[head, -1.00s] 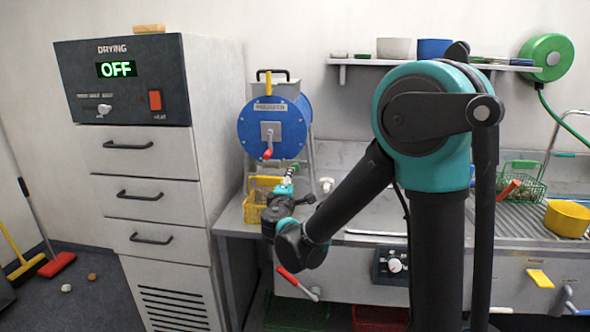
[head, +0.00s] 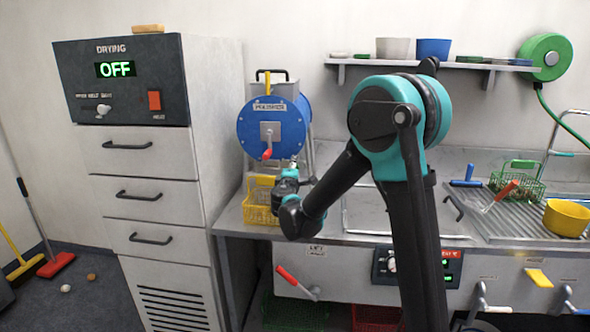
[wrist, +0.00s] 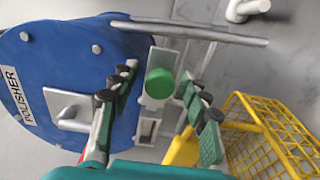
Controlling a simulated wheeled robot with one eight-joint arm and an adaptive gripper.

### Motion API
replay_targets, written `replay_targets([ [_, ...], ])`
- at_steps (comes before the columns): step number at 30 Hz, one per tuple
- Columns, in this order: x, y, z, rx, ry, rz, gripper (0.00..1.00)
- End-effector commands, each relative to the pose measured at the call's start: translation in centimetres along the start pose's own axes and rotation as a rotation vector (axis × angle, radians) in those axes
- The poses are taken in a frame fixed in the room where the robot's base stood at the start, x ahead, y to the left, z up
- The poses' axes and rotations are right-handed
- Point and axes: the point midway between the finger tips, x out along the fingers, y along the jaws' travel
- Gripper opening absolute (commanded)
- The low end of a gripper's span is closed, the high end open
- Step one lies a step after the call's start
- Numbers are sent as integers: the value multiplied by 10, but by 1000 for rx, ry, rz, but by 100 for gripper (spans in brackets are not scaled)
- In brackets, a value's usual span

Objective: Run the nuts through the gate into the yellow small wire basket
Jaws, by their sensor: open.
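The blue polisher drum (head: 272,125) stands at the back of the bench, and fills the left of the wrist view (wrist: 60,75). A green round knob (wrist: 160,83) sits on a pale metal part beside the drum, between my open fingertips with a gap showing either side. My gripper (wrist: 158,78) is open and holds nothing; in the head view my arm mostly hides it (head: 290,176). The yellow small wire basket (head: 258,212) stands on the bench below the polisher, partly behind my arm. It also shows at the right of the wrist view (wrist: 262,135). No nuts are visible in it.
The drying cabinet (head: 150,165), display OFF, stands left of the bench. A metal bar (wrist: 195,32) crosses above my fingers in the wrist view. A green wire basket (head: 517,185) and a yellow bowl (head: 567,218) stand on the right drainboard.

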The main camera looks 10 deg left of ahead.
Motion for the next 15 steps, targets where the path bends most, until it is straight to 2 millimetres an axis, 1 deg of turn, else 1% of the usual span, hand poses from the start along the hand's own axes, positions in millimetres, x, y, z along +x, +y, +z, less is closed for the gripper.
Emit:
replay_targets([
  [1, 0, 0, 0, 0, 0, 0, 47],
  [2, 0, 0, 0, 0, 0, 0, 44],
  [12, 0, 0, 0, 0, 0, 0, 2],
  [13, 0, 0, 0, 0, 0, 0, 0],
  [15, 0, 0, 0, 0, 0, 0, 0],
])
